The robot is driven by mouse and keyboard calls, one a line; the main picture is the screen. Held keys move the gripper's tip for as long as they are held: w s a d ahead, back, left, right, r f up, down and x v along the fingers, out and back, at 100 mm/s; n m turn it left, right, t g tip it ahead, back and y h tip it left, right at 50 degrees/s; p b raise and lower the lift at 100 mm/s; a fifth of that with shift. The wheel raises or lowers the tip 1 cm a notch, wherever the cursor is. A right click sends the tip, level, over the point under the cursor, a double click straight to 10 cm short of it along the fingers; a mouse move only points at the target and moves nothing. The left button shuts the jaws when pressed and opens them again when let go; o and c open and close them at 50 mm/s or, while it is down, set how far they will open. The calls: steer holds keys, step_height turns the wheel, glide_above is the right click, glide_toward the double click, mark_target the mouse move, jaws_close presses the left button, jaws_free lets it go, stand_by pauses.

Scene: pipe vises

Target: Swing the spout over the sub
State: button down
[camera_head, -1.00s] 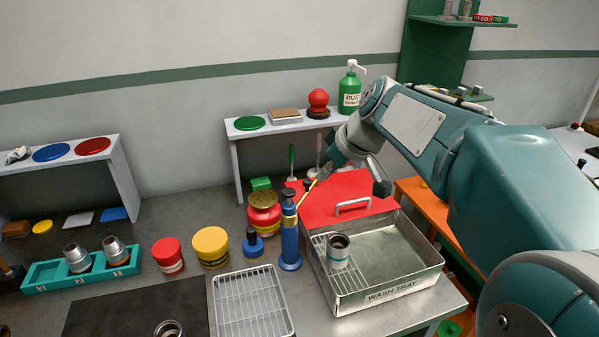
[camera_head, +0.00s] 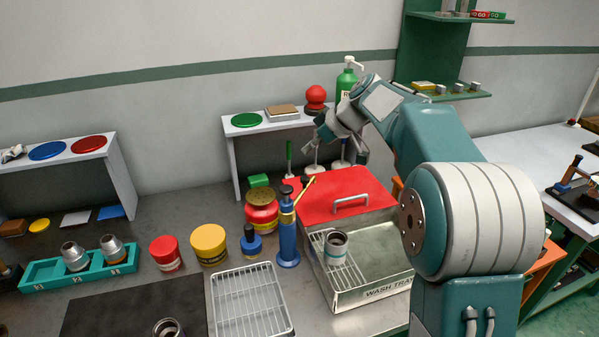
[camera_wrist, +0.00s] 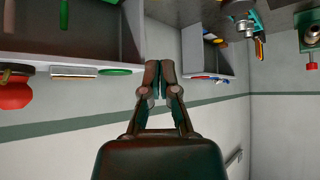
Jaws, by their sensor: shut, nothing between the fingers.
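A blue pump (camera_head: 288,238) stands upright on the bench, left of the wash tray. Its thin yellow spout (camera_head: 304,192) points up and to the back right, over the red lid side. The sub (camera_head: 335,247), a grey metal cylinder with a pale band, stands upright on a wire rack in the tray's left part. The spout's tip is behind the sub, not above it. My gripper (camera_head: 324,127) is raised above and behind the pump, apart from spout and sub. In the wrist view my gripper (camera_wrist: 159,68) is shut and empty.
The wash tray (camera_head: 376,292) has a raised red lid (camera_head: 335,190) with a handle behind it. A shelf (camera_head: 238,135) with a green disc and red knob stands behind. A wire rack (camera_head: 250,300) lies in front.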

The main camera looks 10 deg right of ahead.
mark_target(300, 194)
steer(key=x, duration=1)
steer(key=d, duration=0.1)
steer(key=s+d, duration=0.2)
steer(key=shift+s+d+f, duration=0.1)
steer(key=shift+d+f, duration=0.1)
steer(key=shift+f, duration=0.1)
